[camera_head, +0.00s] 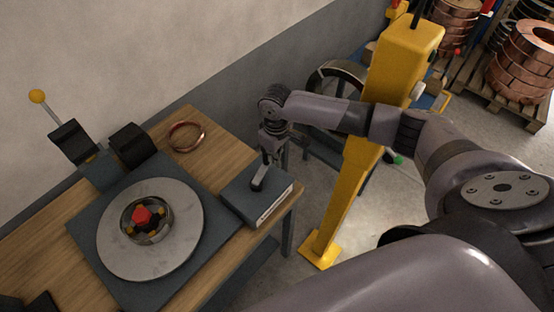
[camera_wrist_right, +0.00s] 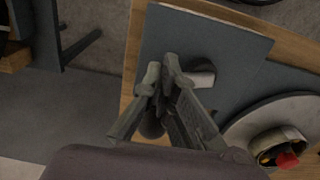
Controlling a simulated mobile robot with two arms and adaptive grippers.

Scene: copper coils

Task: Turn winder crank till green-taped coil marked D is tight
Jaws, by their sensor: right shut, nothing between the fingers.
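The winder's round grey plate (camera_head: 112,240) lies flat on a dark base on the wooden table. A red knob (camera_head: 142,214) sits at its hub; it also shows in the wrist view (camera_wrist_right: 286,160). My right gripper (camera_head: 258,185) points down over a dark grey box (camera_head: 277,206) at the table's right corner. In the wrist view my right gripper (camera_wrist_right: 163,72) is shut with nothing held. A short pale cylinder (camera_wrist_right: 203,77) shows just past its fingers; I cannot tell whether it is the crank. No green-taped coil marked D can be made out. My left gripper is out of view.
A thin copper ring (camera_head: 187,136) lies on the wooden table (camera_head: 185,113). A lever with a yellow ball (camera_head: 37,96) stands at the left by the wall. A yellow post (camera_head: 360,160) stands right of the table. Copper coils (camera_head: 522,62) sit on a pallet at back right.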

